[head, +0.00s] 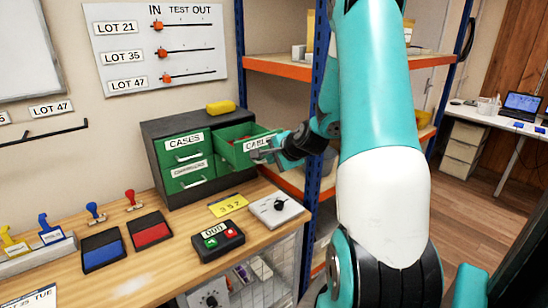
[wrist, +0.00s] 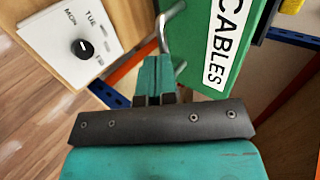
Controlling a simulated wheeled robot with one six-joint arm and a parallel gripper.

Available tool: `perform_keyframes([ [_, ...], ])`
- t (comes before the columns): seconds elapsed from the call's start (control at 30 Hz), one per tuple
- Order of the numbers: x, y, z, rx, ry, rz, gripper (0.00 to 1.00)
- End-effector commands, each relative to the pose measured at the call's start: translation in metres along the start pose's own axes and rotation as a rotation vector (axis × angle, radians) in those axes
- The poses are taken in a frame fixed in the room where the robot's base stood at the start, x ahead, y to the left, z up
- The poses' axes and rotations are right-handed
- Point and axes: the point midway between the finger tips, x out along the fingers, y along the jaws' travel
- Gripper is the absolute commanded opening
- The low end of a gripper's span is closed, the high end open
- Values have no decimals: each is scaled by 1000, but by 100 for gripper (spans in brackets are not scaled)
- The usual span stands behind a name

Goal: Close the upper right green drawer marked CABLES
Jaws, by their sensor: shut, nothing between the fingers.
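The upper right green drawer marked CABLES (head: 233,151) stands pulled out of the dark cabinet (head: 160,130) in the head view. Its label is partly hidden by my gripper (head: 256,156), which is at the drawer's front. In the wrist view the drawer front (wrist: 204,50) fills the upper right, with the full label CABLES readable. Its silver handle (wrist: 164,33) shows just beyond the fingertips of my gripper (wrist: 153,62). The fingers are shut and empty, close to the handle; I cannot tell whether they touch it.
The CASES drawer (head: 184,146) and the drawer below it look shut. A yellow object (head: 221,107) lies on the cabinet. A white dial box (head: 277,208), a yellow number card (head: 229,205) and a counter box (head: 217,242) lie on the bench in front. An orange-and-blue shelf rack (head: 277,68) stands to the right.

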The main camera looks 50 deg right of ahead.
Motion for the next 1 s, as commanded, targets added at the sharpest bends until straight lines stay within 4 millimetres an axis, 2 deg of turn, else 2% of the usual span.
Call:
perform_keyframes([
  [0.23, 2, -2, 0, -1, -1, -1, 0],
  [0.37, 11, -10, 0, -2, -2, -2, 0],
  [0.8, 80, -64, -1, -3, -3, -1, 0],
  [1.0, 99, -79, -5, 0, 0, -1, 0],
])
